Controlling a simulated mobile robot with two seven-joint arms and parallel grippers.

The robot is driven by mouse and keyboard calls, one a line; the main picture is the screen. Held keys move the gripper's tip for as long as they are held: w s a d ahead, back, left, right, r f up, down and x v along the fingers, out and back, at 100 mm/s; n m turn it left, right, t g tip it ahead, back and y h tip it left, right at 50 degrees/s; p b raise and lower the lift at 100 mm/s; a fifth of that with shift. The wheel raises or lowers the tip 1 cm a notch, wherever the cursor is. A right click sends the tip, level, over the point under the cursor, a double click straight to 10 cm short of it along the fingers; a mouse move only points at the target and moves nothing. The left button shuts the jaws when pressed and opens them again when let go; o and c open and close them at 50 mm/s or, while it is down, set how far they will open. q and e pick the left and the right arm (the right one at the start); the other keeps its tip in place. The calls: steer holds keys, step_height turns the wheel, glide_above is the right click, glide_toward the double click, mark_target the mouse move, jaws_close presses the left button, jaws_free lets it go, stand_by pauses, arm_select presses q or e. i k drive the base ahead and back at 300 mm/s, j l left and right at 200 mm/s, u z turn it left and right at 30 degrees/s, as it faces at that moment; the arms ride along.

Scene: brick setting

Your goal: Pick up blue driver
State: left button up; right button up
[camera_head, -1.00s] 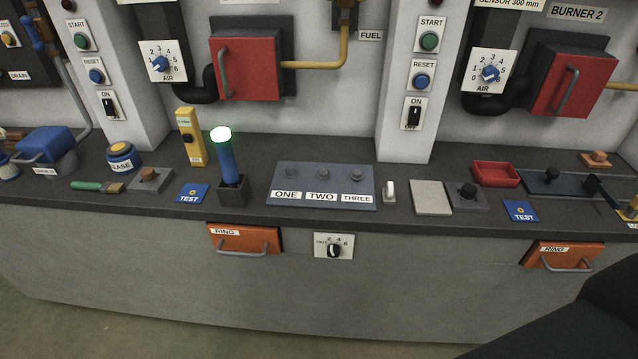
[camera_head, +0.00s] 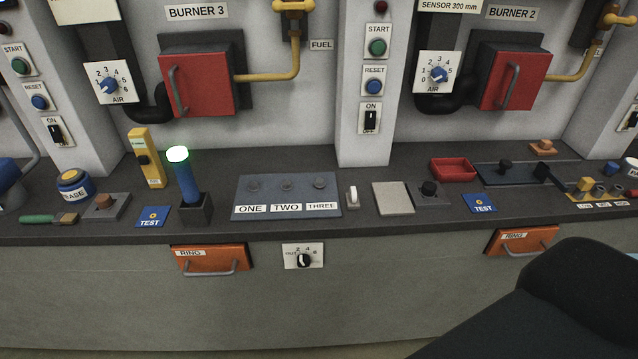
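I cannot make out for certain which thing is the blue driver. An upright blue cylinder (camera_head: 186,182) with a glowing green-white top stands in a dark square holder (camera_head: 196,210) on the left half of the counter. Neither gripper shows. A dark part of my own body fills the lower right corner.
The dark counter (camera_head: 370,228) carries a grey ONE-TWO-THREE panel (camera_head: 287,211), a red tray (camera_head: 453,169), a grease tin (camera_head: 73,184), a green-handled brush (camera_head: 48,219) and a yellow device (camera_head: 148,158). Orange RING drawers (camera_head: 205,259) with handles project from its front.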

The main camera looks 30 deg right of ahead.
mark_target(177, 156)
steer(key=j+z, duration=0.1)
steer(key=z, duration=0.4)
steer(key=j+z, duration=0.15)
steer(key=z, duration=0.35)
steer(key=j+z, duration=0.1)
steer(key=z, duration=0.4)
steer(key=j+z, duration=0.35)
steer(key=k+j+z, duration=0.15)
steer(key=j+z, duration=0.15)
steer(key=j, duration=0.2)
steer(key=k+j+z, duration=0.1)
steer(key=j, duration=0.2)
steer(key=k+j, duration=0.15)
steer(key=j, duration=0.15)
steer(key=k+j+z, duration=0.15)
steer(key=i+j, duration=0.05)
steer(key=j, duration=0.1)
